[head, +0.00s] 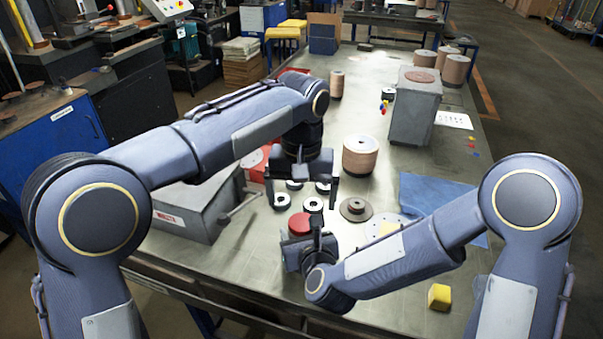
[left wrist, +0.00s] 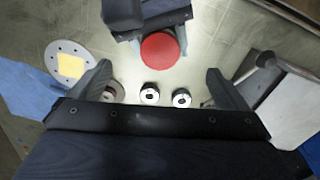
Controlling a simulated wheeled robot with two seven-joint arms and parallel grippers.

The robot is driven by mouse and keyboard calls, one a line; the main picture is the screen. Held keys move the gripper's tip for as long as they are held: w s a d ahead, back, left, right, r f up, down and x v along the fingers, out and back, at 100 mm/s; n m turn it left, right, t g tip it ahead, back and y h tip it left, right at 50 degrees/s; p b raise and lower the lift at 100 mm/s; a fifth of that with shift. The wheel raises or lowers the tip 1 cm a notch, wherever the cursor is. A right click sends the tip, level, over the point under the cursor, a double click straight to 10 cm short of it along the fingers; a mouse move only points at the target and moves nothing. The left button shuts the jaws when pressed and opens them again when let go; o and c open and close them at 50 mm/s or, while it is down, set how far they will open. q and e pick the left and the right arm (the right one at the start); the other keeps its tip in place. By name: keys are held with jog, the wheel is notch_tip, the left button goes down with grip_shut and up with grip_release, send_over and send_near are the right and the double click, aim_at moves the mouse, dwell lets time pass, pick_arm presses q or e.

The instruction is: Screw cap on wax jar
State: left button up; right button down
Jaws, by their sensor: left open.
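A round red object (head: 299,224), which could be the wax jar or its cap, is beside my right gripper (head: 316,228) near the table's front. In the left wrist view its flat red top (left wrist: 160,50) lies against or just under the dark right gripper (left wrist: 150,18); I cannot tell whether the jaws hold it. My left gripper (head: 301,190) points down, open and empty, behind the red object. In the left wrist view its two fingers stand wide apart, with the red object beyond them. No separate jar and cap can be told apart.
Several small white-and-black rings (head: 283,201) lie around the left gripper. A brown disc (head: 356,209) and a large pale disc (left wrist: 58,52) with a yellow square lie to the right. A grey metal box (head: 196,208) stands left; a tan cylinder (head: 360,156) stands behind. A blue cloth (head: 430,192) lies right.

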pick_arm(q)
notch_tip(320, 180, up, 11)
jog(key=shift+f, duration=0.2)
pick_arm(e)
jog(key=shift+c, duration=2.3)
grip_release()
pick_arm(q)
jog(key=shift+f+b, duration=0.55)
jog(key=shift+b, duration=0.05)
pick_arm(e)
jog(key=v, duration=0.8)
jog(key=shift+w, duration=0.1)
